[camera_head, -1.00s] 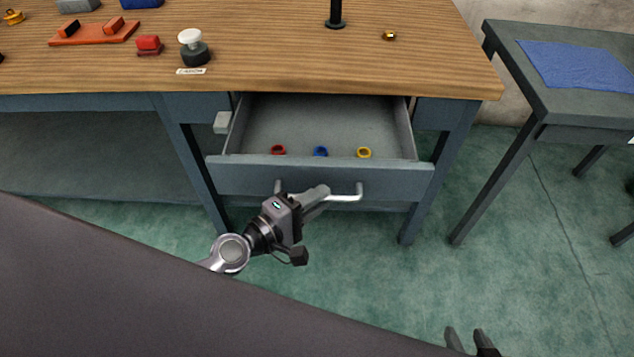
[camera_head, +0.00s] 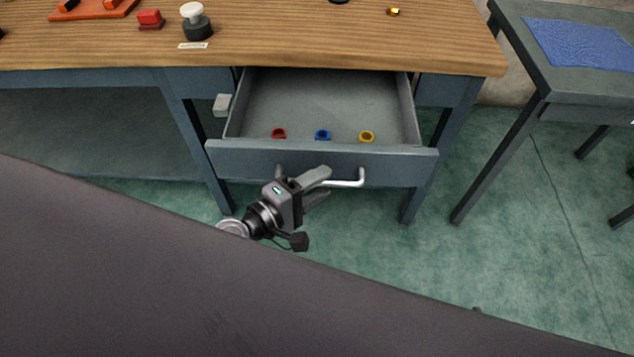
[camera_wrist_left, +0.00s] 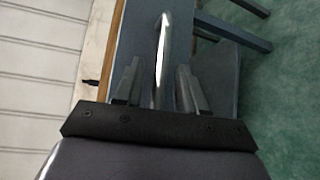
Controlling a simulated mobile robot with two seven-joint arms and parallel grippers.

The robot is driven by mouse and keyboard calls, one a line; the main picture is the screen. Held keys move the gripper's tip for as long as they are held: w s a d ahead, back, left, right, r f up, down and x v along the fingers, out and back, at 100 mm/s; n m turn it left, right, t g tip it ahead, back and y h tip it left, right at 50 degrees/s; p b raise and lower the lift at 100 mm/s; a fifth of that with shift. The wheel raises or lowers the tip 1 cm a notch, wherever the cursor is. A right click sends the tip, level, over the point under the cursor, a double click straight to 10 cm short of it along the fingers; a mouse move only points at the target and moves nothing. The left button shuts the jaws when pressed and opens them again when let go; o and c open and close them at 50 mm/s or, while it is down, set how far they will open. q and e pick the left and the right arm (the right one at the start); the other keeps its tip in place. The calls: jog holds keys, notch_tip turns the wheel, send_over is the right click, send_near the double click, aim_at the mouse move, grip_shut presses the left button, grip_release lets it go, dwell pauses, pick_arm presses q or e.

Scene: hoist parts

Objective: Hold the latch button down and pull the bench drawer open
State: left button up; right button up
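The bench drawer (camera_head: 300,158) stands open under the wooden top, its inside showing. Its bar handle (camera_head: 347,183) is on the drawer front. My left gripper (camera_head: 319,186) is at the left part of the handle with its fingers spread. In the left wrist view the handle (camera_wrist_left: 162,55) runs between the two open fingers (camera_wrist_left: 158,88), with gaps visible beside it. A light grey block (camera_head: 221,105), apparently the latch button, sits left of the drawer with nothing on it.
Red (camera_head: 279,134), blue (camera_head: 322,135) and yellow (camera_head: 367,137) rings lie in the drawer. A white-knobbed dark fixture (camera_head: 196,22) and a red block (camera_head: 151,20) stand on the bench. A side table with a blue cloth (camera_head: 575,45) is at right. Green floor is clear between.

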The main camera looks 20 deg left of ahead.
pick_arm(q)
jog(key=b+v, duration=0.1)
jog(key=v, duration=0.6)
jog(key=shift+b, duration=0.35)
jog(key=s+a+f+m+g+y+p, duration=0.4)
jog(key=s+m+p, duration=0.3)
jog(key=m, duration=0.9)
jog(key=shift+s+f+y+p, duration=0.15)
jog(key=shift+f+y+p, duration=0.05)
jog(key=shift+y+p, duration=0.7)
